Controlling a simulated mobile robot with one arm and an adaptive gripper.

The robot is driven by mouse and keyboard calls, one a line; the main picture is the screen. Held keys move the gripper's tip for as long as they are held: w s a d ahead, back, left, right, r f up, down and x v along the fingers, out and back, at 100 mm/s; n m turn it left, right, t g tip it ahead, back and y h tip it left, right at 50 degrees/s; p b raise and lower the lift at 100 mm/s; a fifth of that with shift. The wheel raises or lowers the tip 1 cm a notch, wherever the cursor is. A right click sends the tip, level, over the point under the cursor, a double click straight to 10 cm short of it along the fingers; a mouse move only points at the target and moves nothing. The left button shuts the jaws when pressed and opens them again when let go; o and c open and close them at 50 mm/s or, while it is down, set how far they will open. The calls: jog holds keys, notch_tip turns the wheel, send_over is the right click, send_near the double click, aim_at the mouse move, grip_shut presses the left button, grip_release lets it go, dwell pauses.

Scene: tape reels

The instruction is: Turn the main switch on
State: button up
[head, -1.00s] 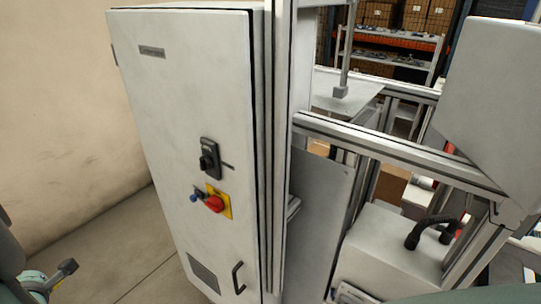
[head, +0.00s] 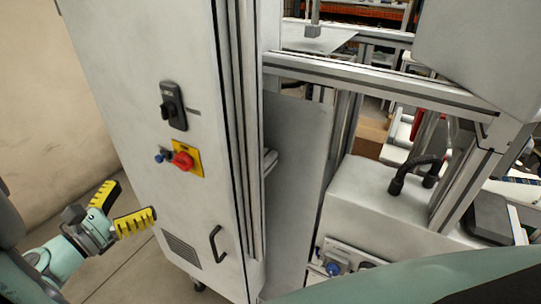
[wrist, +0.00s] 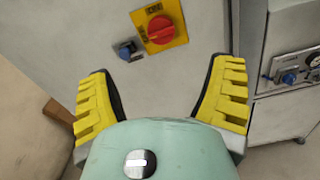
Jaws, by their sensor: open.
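A red rotary switch (head: 182,160) sits on a yellow plate (head: 196,150) on the front of a white cabinet (head: 130,60). In the wrist view the red knob (wrist: 161,29) and its yellow plate (wrist: 180,40) are at the top, with dark lettering on the plate. A black rotary switch on a dark plate (head: 173,105) is above it, and a small blue knob (head: 160,156) is just left of it. My gripper (head: 127,206) has yellow ribbed fingers, open and empty, left of and lower than the red switch, apart from it. It also shows open in the wrist view (wrist: 160,78).
A black door handle (head: 215,244) and a vent (head: 182,250) are low on the cabinet. An aluminium frame (head: 380,80) and a white machine with a black handle (head: 375,205) stand to the right. Open floor lies left of the cabinet, before a beige wall (head: 30,120).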

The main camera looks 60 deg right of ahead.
aim_at(178, 165)
jog(key=d+p, duration=0.1)
jog(key=d, duration=0.3)
jog(key=d+p, duration=0.1)
jog(key=d, duration=0.4)
jog(key=w+d+p, duration=0.1)
jog(key=d+p, duration=0.1)
jog(key=d, duration=0.3)
jog(key=shift+o, duration=0.2)
jog(key=shift+a, duration=0.1)
jog(key=c, duration=1.2)
